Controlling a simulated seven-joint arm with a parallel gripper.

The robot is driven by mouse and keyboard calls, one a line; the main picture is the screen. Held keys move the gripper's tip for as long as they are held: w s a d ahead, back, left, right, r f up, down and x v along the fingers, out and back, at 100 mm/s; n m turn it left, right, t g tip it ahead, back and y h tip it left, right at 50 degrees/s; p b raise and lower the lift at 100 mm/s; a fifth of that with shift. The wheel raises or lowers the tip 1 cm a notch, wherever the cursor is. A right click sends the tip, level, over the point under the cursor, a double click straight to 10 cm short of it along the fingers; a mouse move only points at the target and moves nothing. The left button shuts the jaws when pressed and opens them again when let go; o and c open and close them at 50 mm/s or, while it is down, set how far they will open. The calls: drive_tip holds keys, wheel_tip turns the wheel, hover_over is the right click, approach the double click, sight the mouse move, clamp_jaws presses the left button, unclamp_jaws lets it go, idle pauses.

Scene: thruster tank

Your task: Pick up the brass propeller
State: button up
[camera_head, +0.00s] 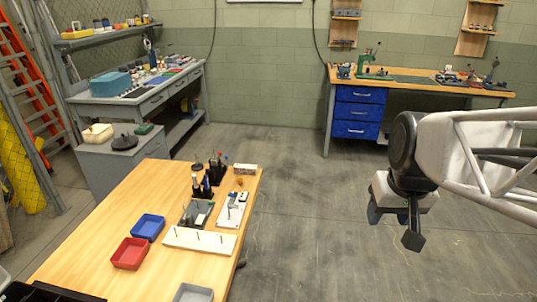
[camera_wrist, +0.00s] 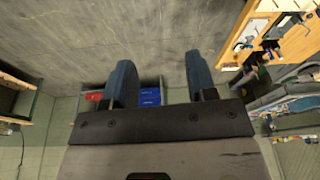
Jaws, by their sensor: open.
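I cannot make out the brass propeller for sure. A small golden-brown spot (camera_head: 240,181) shows near the right edge of the wooden table in the head view, too small to identify. My gripper (camera_head: 393,228) hangs over the open floor, well to the right of that table. In the wrist view its two blue-grey fingers (camera_wrist: 160,68) stand apart with nothing between them.
The wooden table (camera_head: 95,215) carries a red tray (camera_head: 130,253), a blue tray (camera_head: 148,227), a grey tray (camera_head: 193,293), a white board with pegs (camera_head: 200,241) and tool holders. A workbench with blue drawers (camera_head: 358,112) stands behind. The floor between is clear.

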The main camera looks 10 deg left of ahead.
drive_tip(key=w+a+n, duration=0.1)
drive_tip(key=w+a, duration=0.2)
drive_tip(key=w, duration=0.3)
drive_tip(key=w+a+n+y, duration=0.1)
drive_tip(key=w+a, duration=0.1)
drive_tip(key=w, duration=0.4)
drive_tip(key=w+a+n, duration=0.1)
drive_tip(key=w+a, duration=0.2)
drive_tip(key=w, duration=0.3)
drive_tip(key=n+y, duration=0.2)
drive_tip(key=n, duration=0.4)
hover_over(240, 178)
drive_tip(key=s+d, duration=0.2)
drive_tip(key=s, duration=0.1)
wheel_tip(240, 178, down, 30)
drive_tip(key=shift+w+d, duration=0.15)
drive_tip(key=shift+w, duration=0.05)
drive_tip(key=shift+f, duration=0.2)
drive_tip(key=shift+x, duration=1.15)
drive_tip(key=shift+w+f, duration=0.15)
drive_tip(key=shift+x, duration=2.45)
